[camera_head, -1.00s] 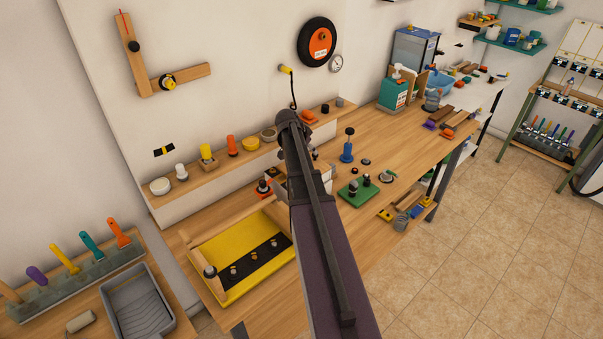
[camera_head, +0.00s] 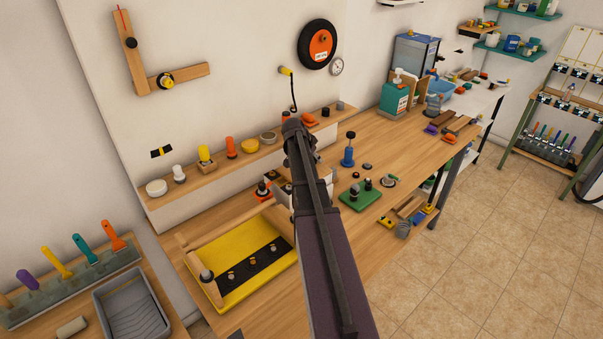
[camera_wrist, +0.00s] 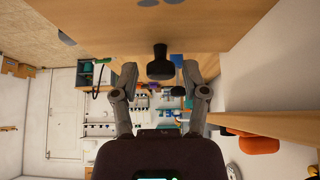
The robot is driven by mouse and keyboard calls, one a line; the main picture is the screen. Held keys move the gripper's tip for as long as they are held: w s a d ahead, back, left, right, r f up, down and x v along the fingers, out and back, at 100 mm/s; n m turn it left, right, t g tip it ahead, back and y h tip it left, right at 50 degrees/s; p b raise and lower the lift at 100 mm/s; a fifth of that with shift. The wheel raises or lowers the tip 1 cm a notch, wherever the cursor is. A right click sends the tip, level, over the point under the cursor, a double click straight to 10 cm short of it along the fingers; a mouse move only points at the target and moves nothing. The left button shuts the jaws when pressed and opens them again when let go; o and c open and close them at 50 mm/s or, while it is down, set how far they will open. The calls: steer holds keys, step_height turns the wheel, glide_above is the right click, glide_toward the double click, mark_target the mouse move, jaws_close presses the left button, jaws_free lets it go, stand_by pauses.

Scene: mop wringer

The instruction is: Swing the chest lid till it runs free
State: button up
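In the head view my gripper (camera_head: 297,130) is over the bench, at the far end of my arm, and its fingers are hard to make out. A small pale box (camera_head: 325,173), which may be the chest, is largely hidden behind my arm. In the wrist view, which is upside down, my gripper (camera_wrist: 160,72) is open, with a finger on each side. A black knob (camera_wrist: 160,64) lies between the fingertips in the picture, with gaps on both sides. A wooden surface (camera_wrist: 190,28) lies beyond it. I cannot tell whether this is the lid.
A yellow tray (camera_head: 215,298) with a wooden roller is left of my arm. A blue post with a black top (camera_head: 348,156) and a green block (camera_head: 360,197) stand to the right. A wall ledge with several small objects (camera_head: 230,148) runs behind. The tiled floor (camera_head: 490,240) is clear.

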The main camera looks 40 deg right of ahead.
steer(key=c, duration=0.6)
steer(key=shift+o, duration=0.2)
steer(key=shift+r, duration=0.1)
steer(key=shift+a+r+p, duration=0.25)
steer(key=shift+r+p, duration=0.65)
steer(key=shift+p, duration=0.15)
steer(key=shift+a+r, duration=0.1)
steer(key=shift+r, duration=0.05)
steer(key=shift+p+v, duration=1)
steer(key=shift+p, duration=0.05)
steer(key=shift+r, duration=0.2)
